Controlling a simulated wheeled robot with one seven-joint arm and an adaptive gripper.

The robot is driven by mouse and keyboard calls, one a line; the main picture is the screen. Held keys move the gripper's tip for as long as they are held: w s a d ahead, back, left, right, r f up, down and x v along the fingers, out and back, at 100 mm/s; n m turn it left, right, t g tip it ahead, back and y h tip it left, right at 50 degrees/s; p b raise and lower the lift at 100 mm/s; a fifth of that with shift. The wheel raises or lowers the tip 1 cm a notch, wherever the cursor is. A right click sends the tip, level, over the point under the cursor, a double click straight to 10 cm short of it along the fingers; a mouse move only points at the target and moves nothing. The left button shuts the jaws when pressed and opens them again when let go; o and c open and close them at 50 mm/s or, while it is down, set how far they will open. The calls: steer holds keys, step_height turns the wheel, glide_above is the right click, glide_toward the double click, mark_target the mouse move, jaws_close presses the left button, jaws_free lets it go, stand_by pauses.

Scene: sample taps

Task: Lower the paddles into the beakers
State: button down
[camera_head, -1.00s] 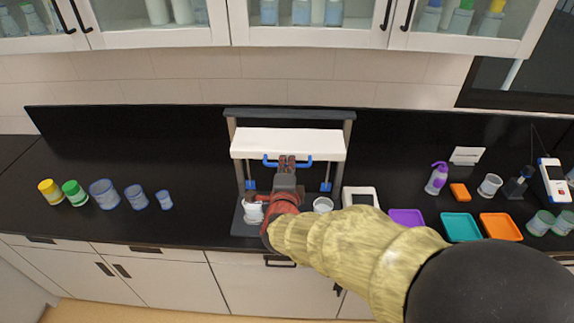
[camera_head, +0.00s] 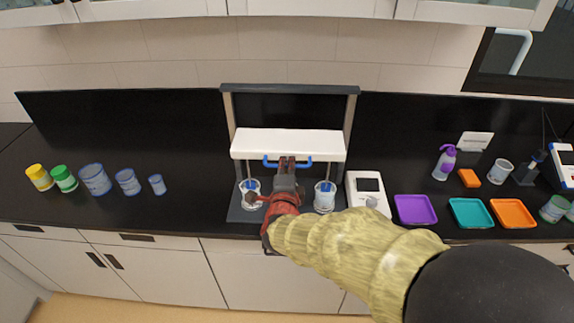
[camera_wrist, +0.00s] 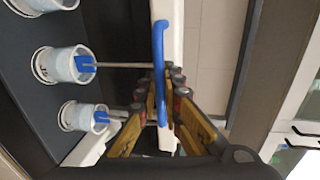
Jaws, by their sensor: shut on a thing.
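A stirrer frame stands on the counter with a white crossbar (camera_head: 290,143). A blue handle (camera_head: 304,160) is on its front and also shows in the wrist view (camera_wrist: 158,45). My gripper (camera_head: 287,163) is shut on the handle; in the wrist view its fingers (camera_wrist: 162,95) close around it. The left paddle (camera_head: 250,185) and right paddle (camera_head: 325,187) overlap the mouths of the left beaker (camera_head: 251,201) and right beaker (camera_head: 324,203). In the wrist view, the paddles (camera_wrist: 86,64) (camera_wrist: 102,117) sit at the beaker rims. A third beaker (camera_wrist: 25,5) is cut off there.
A white device (camera_head: 367,185) stands right of the frame, then purple (camera_head: 415,209), teal (camera_head: 471,212) and orange (camera_head: 513,213) trays. Several jars and beakers (camera_head: 95,180) stand at left. My arm hides the middle of the frame's base.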

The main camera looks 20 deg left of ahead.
steer(key=shift+f+b, duration=1.65)
steer(key=shift+f, duration=0.7)
steer(key=shift+s, duration=0.1)
steer(key=c, duration=2.2)
jaws_free()
steer(key=shift+o, duration=0.6)
steer(key=shift+o, duration=0.4)
steer(key=shift+r, duration=0.1)
steer(key=v, duration=1.2)
steer(key=shift+a, duration=0.1)
